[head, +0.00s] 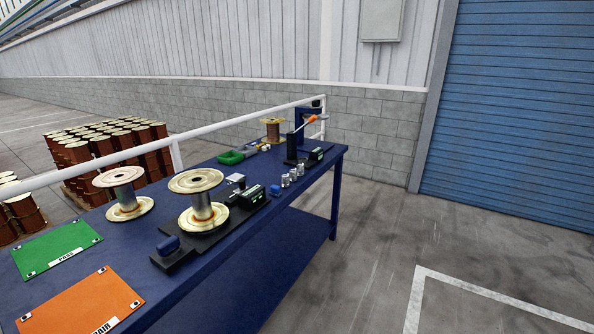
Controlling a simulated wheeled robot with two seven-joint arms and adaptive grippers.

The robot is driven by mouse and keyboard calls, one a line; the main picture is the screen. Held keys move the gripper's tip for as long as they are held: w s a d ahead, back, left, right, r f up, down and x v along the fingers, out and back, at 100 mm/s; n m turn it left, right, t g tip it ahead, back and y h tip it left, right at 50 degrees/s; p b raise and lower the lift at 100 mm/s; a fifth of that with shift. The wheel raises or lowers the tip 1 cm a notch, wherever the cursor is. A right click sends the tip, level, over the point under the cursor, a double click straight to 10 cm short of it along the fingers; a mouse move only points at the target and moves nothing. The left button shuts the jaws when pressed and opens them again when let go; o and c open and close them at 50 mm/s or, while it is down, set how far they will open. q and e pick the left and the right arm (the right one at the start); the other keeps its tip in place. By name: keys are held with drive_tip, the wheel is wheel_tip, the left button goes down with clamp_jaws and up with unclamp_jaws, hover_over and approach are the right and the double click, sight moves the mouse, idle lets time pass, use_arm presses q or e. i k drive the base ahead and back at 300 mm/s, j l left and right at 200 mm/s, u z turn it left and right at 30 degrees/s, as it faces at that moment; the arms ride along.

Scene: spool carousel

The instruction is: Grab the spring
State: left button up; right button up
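No object shows clearly as a spring. Small silver cylindrical pieces (293,175) stand in a row near the right edge of the blue table; they are too small to tell whether one is a spring. A small blue part (275,190) lies beside them at the near end of the row. Neither of my grippers is in this view.
The blue workbench (240,262) holds a mounted metal spool (203,212), another spool (124,195), a green mat (57,248) and an orange mat (85,302). An orange-handled tool (311,120) stands at the far end. A white rail (225,127) runs behind. Right floor is clear.

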sight(299, 169)
drive_tip(key=i+l+z, duration=0.35)
drive_tip(key=i, duration=0.2)
drive_tip(key=i+l+z, duration=0.35)
drive_tip(key=i, duration=0.25)
drive_tip(key=i+z, duration=0.4)
drive_tip(key=i, duration=0.15)
drive_tip(key=i+l+u, duration=0.2)
drive_tip(key=i, duration=0.6)
drive_tip(key=i+u, duration=0.4)
drive_tip(key=i+l+u, duration=0.2)
drive_tip(key=u, duration=0.25)
drive_tip(key=i+l+u, duration=0.2)
drive_tip(key=u, duration=0.25)
drive_tip(key=i+l+u, duration=0.15)
drive_tip(key=l+u, duration=0.25)
drive_tip(key=i+l+u, duration=0.15)
drive_tip(key=u, duration=0.3)
drive_tip(key=l+u, duration=0.45)
